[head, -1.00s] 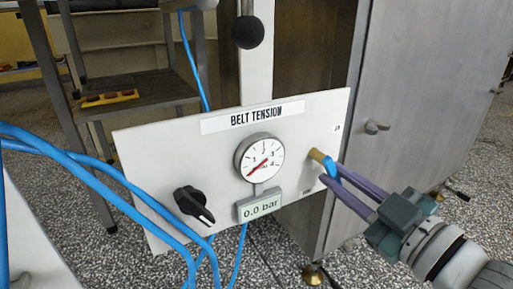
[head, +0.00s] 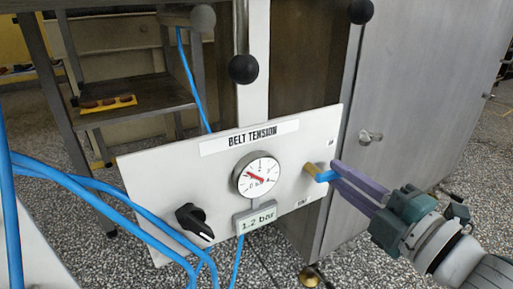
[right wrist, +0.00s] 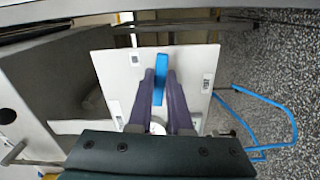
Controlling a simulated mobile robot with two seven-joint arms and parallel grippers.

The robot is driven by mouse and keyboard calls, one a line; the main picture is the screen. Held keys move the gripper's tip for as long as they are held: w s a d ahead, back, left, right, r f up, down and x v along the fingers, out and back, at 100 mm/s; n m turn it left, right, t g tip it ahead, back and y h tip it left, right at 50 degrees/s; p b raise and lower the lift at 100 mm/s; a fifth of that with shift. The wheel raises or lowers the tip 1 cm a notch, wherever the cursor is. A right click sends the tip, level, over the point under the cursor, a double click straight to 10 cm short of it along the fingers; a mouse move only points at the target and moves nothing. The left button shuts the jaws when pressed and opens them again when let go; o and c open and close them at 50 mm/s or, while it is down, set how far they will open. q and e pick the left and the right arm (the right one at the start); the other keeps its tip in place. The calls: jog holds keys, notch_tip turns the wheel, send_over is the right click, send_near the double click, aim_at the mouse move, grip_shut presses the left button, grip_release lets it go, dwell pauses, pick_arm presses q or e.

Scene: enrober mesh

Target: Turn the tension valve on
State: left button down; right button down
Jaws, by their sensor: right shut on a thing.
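The white "BELT TENSION" panel (head: 285,205) carries the tension valve, with a brass body (head: 312,168) and a blue handle (head: 325,176) near its right edge. My right gripper (head: 335,173) reaches in from the right, its purple fingers shut on the handle. In the right wrist view the handle (right wrist: 161,80) lies between the two fingers (right wrist: 162,90). The round gauge (head: 257,175) has its red needle pointing up and left. The display (head: 256,217) below reads 1.2 bar. My left gripper is not in view.
A black knob (head: 194,220) sits at the panel's lower left. Blue hoses (head: 100,190) loop in front on the left. A steel cabinet door (head: 420,95) with a latch (head: 370,137) stands behind on the right. Black ball knobs (head: 243,69) hang above the panel.

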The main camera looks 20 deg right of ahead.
jog(key=shift+r+n, duration=0.25)
jog(key=shift+n, duration=0.55)
jog(key=c, duration=0.8)
grip_release()
jog(key=shift+c, duration=0.2)
jog(key=shift+s, duration=0.1)
jog(key=s+p, duration=0.2)
jog(key=s, duration=0.7)
jog(key=shift+s+d+p, duration=0.4)
